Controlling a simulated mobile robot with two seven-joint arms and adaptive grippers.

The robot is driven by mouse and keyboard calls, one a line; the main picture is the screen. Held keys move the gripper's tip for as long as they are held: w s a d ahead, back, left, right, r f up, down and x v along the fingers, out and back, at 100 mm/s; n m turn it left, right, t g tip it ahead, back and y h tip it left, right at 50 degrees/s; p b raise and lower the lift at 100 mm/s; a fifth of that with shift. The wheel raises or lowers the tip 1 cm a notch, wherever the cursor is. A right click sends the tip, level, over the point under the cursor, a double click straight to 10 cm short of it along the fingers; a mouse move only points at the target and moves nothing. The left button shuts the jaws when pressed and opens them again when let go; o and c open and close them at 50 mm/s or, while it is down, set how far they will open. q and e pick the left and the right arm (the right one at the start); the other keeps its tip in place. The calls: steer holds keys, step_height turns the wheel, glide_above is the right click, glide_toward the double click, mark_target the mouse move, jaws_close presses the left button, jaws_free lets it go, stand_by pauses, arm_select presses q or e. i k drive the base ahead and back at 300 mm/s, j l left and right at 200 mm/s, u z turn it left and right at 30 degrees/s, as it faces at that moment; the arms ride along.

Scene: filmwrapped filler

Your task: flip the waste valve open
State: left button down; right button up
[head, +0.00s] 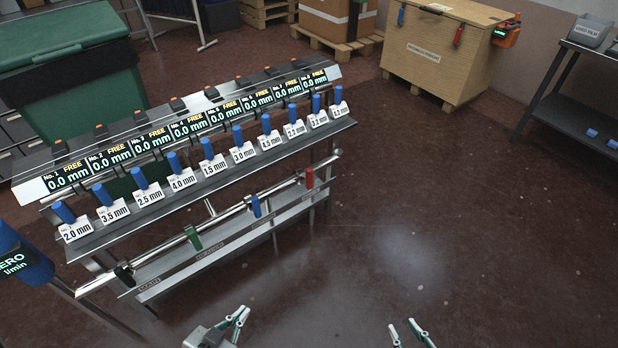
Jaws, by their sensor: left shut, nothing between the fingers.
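A metal pipe (158,248) runs along the lower front of the gauge rack. It carries a green lever (193,238), a blue lever (256,206) and a red lever (309,177), all hanging down. A black fitting (124,273) sits near the pipe's left end. Small labels lie on the rail below, too small to read surely, so I cannot tell which lever is the waste valve. My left gripper (241,312) is shut and empty at the bottom edge, below and apart from the pipe. My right gripper (404,326) is open and empty, further right.
The rack (215,172) holds several blue-topped pieces with size cards under displays reading 0.0 mm. A blue cylinder (22,258) stands at the left edge. A wooden crate (440,62) and dark shelf (568,108) are behind. The floor right of the rack is clear.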

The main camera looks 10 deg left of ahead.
mark_target(308, 182)
steer(key=i+l+u, duration=0.1)
steer(key=l, duration=0.3)
steer(key=i+l+u, duration=0.1)
steer(key=l, duration=0.3)
steer(key=i+l+u, duration=0.1)
steer(key=i+l, duration=0.15)
steer(key=l, duration=0.15)
